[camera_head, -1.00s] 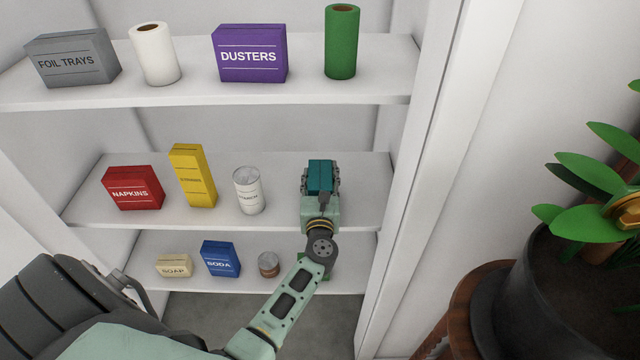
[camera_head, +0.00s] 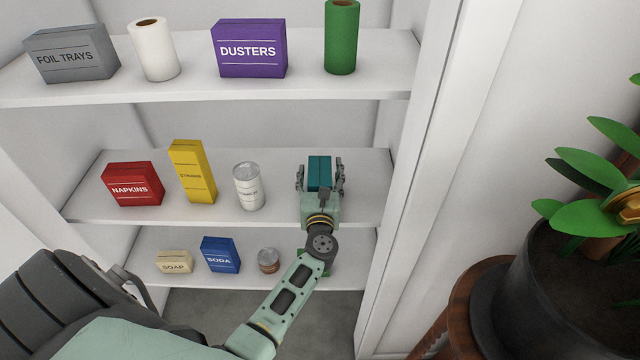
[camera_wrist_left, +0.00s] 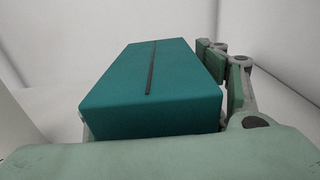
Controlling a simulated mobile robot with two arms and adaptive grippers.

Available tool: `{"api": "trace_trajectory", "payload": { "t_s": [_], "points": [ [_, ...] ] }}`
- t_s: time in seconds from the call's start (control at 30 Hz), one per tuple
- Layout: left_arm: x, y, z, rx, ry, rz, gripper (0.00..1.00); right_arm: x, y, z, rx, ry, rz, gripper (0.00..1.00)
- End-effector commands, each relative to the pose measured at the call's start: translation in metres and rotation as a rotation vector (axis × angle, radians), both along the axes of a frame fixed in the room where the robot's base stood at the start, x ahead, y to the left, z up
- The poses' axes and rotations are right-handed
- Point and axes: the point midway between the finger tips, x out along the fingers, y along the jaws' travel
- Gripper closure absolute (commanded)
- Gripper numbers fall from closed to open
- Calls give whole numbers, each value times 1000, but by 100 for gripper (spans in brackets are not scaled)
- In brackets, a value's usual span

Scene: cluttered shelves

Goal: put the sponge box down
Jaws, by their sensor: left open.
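The sponge box (camera_head: 319,172) is a teal box on the middle shelf (camera_head: 365,200), at the right end of the row. It also fills the middle of the left wrist view (camera_wrist_left: 150,90). My left gripper (camera_head: 320,176) is open around it, with one finger on each side. In the head view a gap shows between each finger and the box. In the left wrist view the right finger stands apart from the box; the left finger is hidden. The box's lower front is hidden behind my gripper. My right gripper is not in view.
A white can (camera_head: 249,187), a yellow box (camera_head: 192,172) and a red napkins box (camera_head: 133,184) stand left on the same shelf. The upper shelf (camera_head: 200,88) is above. The shelf's right side wall (camera_head: 425,150) is near. A potted plant (camera_head: 575,290) stands at right.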

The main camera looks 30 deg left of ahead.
Motion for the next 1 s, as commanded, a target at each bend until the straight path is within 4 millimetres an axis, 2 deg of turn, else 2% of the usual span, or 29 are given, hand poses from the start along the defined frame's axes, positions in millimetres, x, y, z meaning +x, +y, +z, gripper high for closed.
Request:
{"api": "trace_trajectory", "payload": {
  "t_s": [0.53,0.7,1.0],
  "points": [
    [-88,-53,-2,-2,1,0,35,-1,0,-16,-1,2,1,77],
    [-100,-61,0,0,0,1,35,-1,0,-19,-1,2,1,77],
    [-102,-63,1,0,0,0,35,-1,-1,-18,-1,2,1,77]
  ]
}}
